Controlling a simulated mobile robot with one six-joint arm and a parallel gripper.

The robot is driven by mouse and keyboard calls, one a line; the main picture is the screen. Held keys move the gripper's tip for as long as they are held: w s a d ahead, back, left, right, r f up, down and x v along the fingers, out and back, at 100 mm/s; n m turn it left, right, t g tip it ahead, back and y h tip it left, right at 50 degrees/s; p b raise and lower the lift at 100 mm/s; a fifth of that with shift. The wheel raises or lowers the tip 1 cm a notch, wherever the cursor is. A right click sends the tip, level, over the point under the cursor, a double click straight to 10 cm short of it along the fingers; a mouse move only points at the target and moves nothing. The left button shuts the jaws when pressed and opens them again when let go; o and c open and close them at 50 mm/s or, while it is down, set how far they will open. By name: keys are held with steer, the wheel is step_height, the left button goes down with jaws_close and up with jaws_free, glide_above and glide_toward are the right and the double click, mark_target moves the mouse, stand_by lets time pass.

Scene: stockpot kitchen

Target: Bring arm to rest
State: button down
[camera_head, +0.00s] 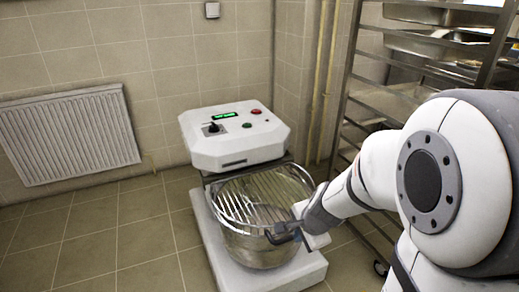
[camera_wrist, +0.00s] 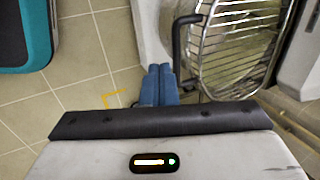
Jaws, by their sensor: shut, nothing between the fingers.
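My gripper (camera_wrist: 160,72) shows in the wrist view with its two blue fingers pressed together and nothing between them. Just right of the fingertips is the dark handle (camera_wrist: 178,38) of a wire guard. Fingers and handle look close but apart; the exact gap cannot be told. In the head view my white arm reaches in from the right, and its wrist is in front of the right side of the mixer's bowl (camera_head: 262,248). The fingers are hard to make out there.
The white mixer (camera_head: 235,150) has a lit green display and a wire guard (camera_head: 265,195) over its bowl. A metal rack (camera_head: 345,105) stands close on the right. A radiator (camera_head: 70,135) is on the left wall. The tiled floor (camera_head: 110,235) at left is clear.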

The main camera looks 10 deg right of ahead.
steer(key=s+r+n+p, duration=0.4)
steer(key=r+p, duration=0.3)
steer(key=r, duration=0.4)
steer(key=s+r+n+g+h+p, duration=0.1)
steer(key=s+r+n+p, duration=0.4)
steer(key=r+p, duration=0.3)
steer(key=s+r+n+g+p, duration=0.1)
steer(key=s+r+n+p, duration=0.3)
steer(key=r+p, duration=0.4)
step_height(320, 180, up, 6)
steer(key=shift+s+a+r+n, duration=0.1)
steer(key=shift+s+a+n, duration=0.15)
steer(key=shift+n, duration=0.45)
steer(key=c, duration=2.1)
jaws_free()
